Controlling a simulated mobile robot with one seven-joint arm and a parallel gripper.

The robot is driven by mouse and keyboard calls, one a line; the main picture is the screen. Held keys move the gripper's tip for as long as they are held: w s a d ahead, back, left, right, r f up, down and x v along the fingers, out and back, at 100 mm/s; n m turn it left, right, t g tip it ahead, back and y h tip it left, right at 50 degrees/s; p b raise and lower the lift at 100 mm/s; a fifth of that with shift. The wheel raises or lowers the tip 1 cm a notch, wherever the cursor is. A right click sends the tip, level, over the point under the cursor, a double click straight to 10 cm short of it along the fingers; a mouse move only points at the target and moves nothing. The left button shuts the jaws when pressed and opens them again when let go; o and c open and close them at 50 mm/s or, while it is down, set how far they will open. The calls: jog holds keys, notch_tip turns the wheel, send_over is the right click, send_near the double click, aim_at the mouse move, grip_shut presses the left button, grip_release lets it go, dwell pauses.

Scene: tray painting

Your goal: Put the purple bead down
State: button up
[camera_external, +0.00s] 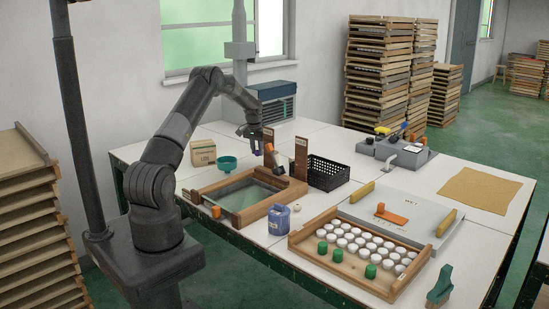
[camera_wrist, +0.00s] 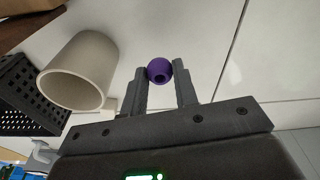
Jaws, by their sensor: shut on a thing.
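My gripper (camera_wrist: 160,74) is shut on the purple bead (camera_wrist: 159,70), a small round ball with a dark hole, held between the fingertips. In the external view, my gripper (camera_external: 255,143) hangs over the back part of the white table, behind the wooden frame, with a small purple spot of the bead (camera_external: 256,153) at its lower end. In the wrist view, the white tabletop (camera_wrist: 215,40) shows beyond the bead. I cannot tell from the views whether the bead touches it.
A pale cup (camera_wrist: 82,70) and the black crate (camera_wrist: 22,100) lie left of my gripper in the wrist view. In the external view, a wooden frame (camera_external: 203,190), a green funnel (camera_external: 227,160) and a cardboard box (camera_external: 203,153) stand nearby. A blue jug (camera_external: 279,221) stands in front.

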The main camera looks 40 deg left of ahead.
aim_at(257, 151)
jog(key=shift+f, duration=1.9)
jog(key=shift+f, duration=0.15)
jog(key=o, duration=0.9)
jog(key=shift+o, duration=0.2)
